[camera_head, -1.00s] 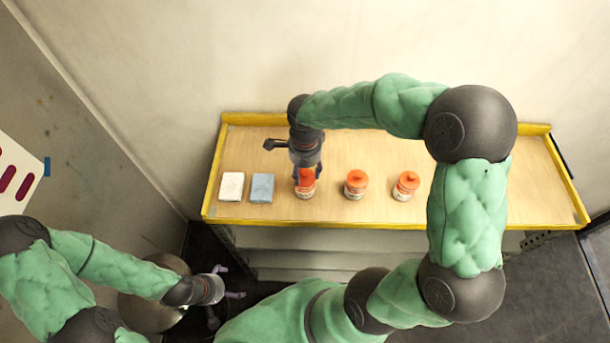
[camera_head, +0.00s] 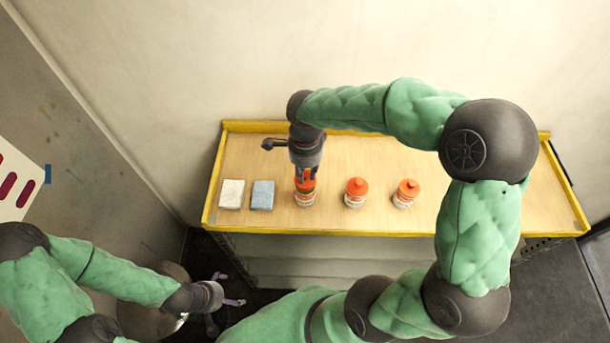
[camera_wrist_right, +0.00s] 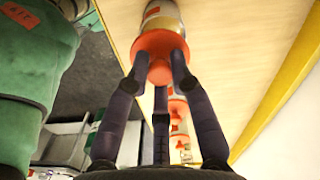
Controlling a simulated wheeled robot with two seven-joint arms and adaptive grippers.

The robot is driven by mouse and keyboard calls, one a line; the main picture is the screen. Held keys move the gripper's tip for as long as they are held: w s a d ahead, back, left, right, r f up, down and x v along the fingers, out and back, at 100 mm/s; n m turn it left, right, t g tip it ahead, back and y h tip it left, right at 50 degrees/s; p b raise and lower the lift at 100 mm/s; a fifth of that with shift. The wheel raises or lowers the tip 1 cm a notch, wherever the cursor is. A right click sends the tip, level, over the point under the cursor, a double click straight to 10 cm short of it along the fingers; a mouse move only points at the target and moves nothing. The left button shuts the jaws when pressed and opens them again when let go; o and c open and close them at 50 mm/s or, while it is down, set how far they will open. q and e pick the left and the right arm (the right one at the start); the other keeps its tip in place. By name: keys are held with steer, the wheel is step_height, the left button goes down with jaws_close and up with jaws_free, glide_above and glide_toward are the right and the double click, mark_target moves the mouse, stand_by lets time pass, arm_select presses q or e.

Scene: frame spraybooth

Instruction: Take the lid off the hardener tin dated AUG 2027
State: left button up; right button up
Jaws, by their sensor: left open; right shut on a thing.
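Three white tins with orange lids stand in a row on the shelf: a left tin (camera_head: 305,199), a middle tin (camera_head: 356,200) and a right tin (camera_head: 403,201). The date on each is too small to read. My right gripper (camera_head: 305,178) points down at the left tin and is shut on its orange lid (camera_head: 306,187). In the right wrist view the fingers close around the lid (camera_wrist_right: 158,44), which sits against the tin (camera_wrist_right: 163,12); I see no clear gap. My left gripper (camera_head: 231,289) is open and empty, in front of the shelf and below it in the picture.
A wooden shelf (camera_head: 370,150) with a raised yellow rim (camera_head: 400,233) carries the tins. A white block (camera_head: 231,194) and a blue-grey block (camera_head: 262,195) lie left of the tins. The shelf's right part is clear. A wall (camera_head: 300,50) stands behind.

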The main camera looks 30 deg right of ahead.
steer(key=s+a+r, duration=0.4)
steer(key=s+r, duration=0.5)
steer(key=s, duration=0.4)
steer(key=shift+p, duration=0.3)
steer(key=shift+a+r, duration=0.1)
